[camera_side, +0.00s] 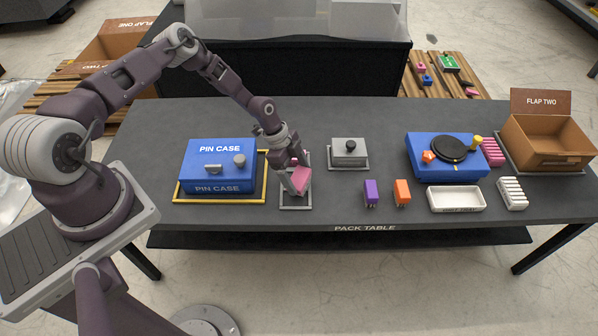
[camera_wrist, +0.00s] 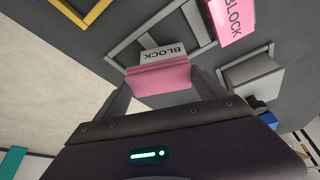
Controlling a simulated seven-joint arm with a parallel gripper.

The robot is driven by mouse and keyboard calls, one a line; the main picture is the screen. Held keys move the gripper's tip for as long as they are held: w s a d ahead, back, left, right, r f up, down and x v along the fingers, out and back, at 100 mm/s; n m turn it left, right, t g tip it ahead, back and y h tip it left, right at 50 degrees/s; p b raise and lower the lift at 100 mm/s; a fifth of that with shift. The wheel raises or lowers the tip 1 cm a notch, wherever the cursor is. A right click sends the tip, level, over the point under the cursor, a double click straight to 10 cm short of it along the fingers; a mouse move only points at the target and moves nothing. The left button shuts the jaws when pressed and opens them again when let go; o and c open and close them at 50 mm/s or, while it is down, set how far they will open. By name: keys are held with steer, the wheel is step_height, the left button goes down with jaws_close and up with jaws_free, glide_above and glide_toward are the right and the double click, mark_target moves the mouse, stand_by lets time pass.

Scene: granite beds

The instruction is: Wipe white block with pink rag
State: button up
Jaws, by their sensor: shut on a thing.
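My gripper (camera_side: 296,180) is low over the left-middle of the table, shut on the pink rag (camera_side: 300,184). In the wrist view the rag (camera_wrist: 158,80) sits between the two fingertips. The white block (camera_wrist: 163,55), lettered BLOCK, shows right against the rag's far edge; I cannot tell whether they touch. In the side view the white block is hidden behind the rag and my gripper. A pink block (camera_wrist: 232,18), also lettered BLOCK, lies beside it. A grey frame (camera_side: 296,207) lies on the table around this spot.
The blue pin case (camera_side: 217,172) stands close on the left inside a yellow frame. A grey lidded box (camera_side: 349,149) stands to the right.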

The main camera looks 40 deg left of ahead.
steer(key=shift+s+d, duration=0.2)
steer(key=shift+s, duration=0.25)
steer(key=shift+w+a+f, duration=0.1)
steer(key=shift+w+a, duration=0.15)
steer(key=shift+w, duration=0.35)
steer(key=shift+w+a, duration=0.25)
steer(key=shift+w, duration=0.3)
steer(key=shift+s+d, duration=0.25)
steer(key=shift+s, duration=0.4)
steer(key=shift+s+d, duration=0.25)
steer(key=shift+s, duration=0.35)
steer(key=shift+w+a, duration=0.25)
steer(key=shift+w, duration=0.4)
steer(key=shift+w+a, duration=0.25)
steer(key=shift+w, duration=0.35)
